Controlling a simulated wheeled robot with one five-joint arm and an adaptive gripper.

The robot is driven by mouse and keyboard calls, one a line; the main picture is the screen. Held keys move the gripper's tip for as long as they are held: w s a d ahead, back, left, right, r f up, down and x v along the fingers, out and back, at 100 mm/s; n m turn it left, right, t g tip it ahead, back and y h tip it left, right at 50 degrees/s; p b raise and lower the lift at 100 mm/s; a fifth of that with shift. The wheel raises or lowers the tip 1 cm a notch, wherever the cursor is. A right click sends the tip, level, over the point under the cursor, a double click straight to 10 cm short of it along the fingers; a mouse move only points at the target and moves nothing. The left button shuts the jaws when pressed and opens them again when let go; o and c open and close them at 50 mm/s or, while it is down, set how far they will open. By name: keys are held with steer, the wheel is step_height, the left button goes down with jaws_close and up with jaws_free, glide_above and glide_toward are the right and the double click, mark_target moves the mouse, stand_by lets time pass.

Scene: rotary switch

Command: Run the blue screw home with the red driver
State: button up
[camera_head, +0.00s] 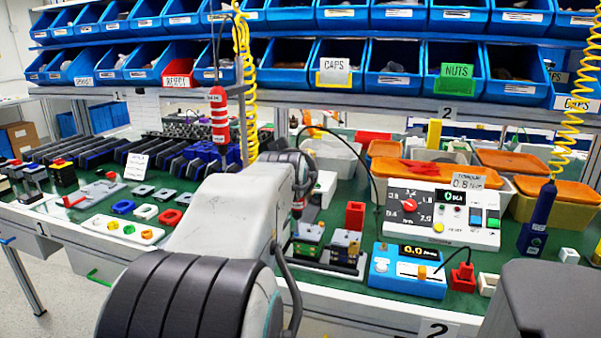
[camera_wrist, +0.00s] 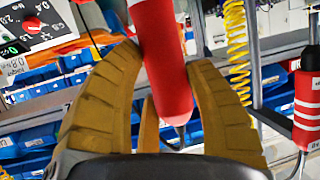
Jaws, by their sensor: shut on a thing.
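My gripper (camera_wrist: 165,60) has its yellow-brown fingers closed around a red driver (camera_wrist: 164,65) in the wrist view. A dark cord leaves one end of this driver; its other end runs out of the picture. In the head view my arm hides most of the gripper, and only a small red piece (camera_head: 298,204) shows below the dark wrist. It is just above the small fixtures (camera_head: 308,240) with brass-coloured tops. I cannot make out the blue screw, nor whether the driver's bit touches anything.
Another red driver (camera_head: 218,115) with white bands hangs left of my arm. A blue driver (camera_head: 538,218) hangs at the right on a yellow coil. A white torque controller (camera_head: 442,213) and a blue box (camera_head: 408,270) stand right of the fixtures. Blue bins (camera_head: 398,62) line the back.

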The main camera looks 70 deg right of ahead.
steer(key=shift+r, duration=0.1)
stand_by(0.4)
steer(key=shift+r+p, duration=1.7)
steer(key=shift+r, duration=0.55)
